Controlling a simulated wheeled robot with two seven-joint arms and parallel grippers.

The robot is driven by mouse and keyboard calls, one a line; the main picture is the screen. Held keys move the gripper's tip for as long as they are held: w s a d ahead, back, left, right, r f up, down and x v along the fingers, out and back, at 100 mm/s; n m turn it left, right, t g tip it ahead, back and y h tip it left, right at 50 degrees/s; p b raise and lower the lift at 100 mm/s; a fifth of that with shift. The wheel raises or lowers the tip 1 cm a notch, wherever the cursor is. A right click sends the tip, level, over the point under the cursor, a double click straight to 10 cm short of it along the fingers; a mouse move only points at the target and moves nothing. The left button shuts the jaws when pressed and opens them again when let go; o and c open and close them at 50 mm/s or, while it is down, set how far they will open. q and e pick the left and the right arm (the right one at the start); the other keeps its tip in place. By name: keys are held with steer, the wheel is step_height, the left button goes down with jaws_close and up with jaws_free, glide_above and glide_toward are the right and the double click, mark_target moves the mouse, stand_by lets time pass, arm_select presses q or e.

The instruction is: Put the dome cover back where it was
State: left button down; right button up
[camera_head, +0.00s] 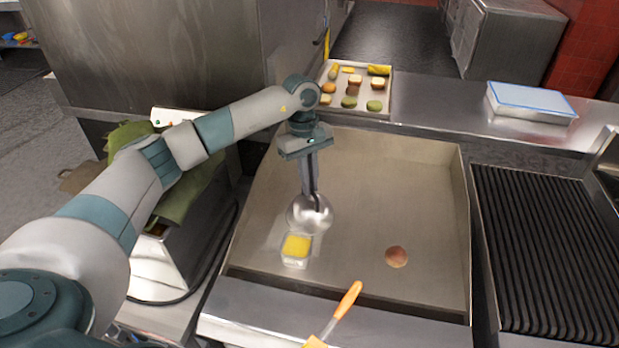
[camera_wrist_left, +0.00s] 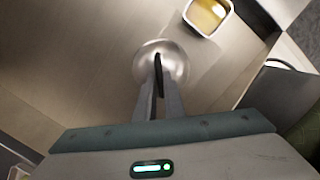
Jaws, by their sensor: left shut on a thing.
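A shiny metal dome cover (camera_head: 311,215) is at the fingertips of my left gripper (camera_head: 315,203), over the left part of the flat griddle. It also shows in the left wrist view (camera_wrist_left: 174,65), where the fingers of my left gripper (camera_wrist_left: 159,75) are shut on its top. I cannot tell whether its rim touches the griddle surface. My right gripper is not in either view.
A small container with yellow contents (camera_head: 297,246) stands just in front of the dome. A round patty (camera_head: 397,257) lies on the griddle (camera_head: 425,190) to the right. An orange-handled spatula (camera_head: 347,300) lies at the front edge. A food tray (camera_head: 345,103) is behind; a ribbed grill (camera_head: 540,250) is right.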

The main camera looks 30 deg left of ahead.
arm_select(q)
steer(key=shift+f, duration=0.15)
steer(key=c, duration=1.8)
jaws_free()
steer(key=shift+c, duration=0.2)
steer(key=shift+w+a+r+b, duration=0.1)
steer(key=shift+r+b, duration=0.35)
steer(key=shift+r, duration=0.2)
step_height(320, 180, up, 11)
steer(key=a+b, duration=0.1)
steer(key=b, duration=0.3)
steer(key=shift+w+a, duration=0.15)
steer(key=shift+w, duration=0.2)
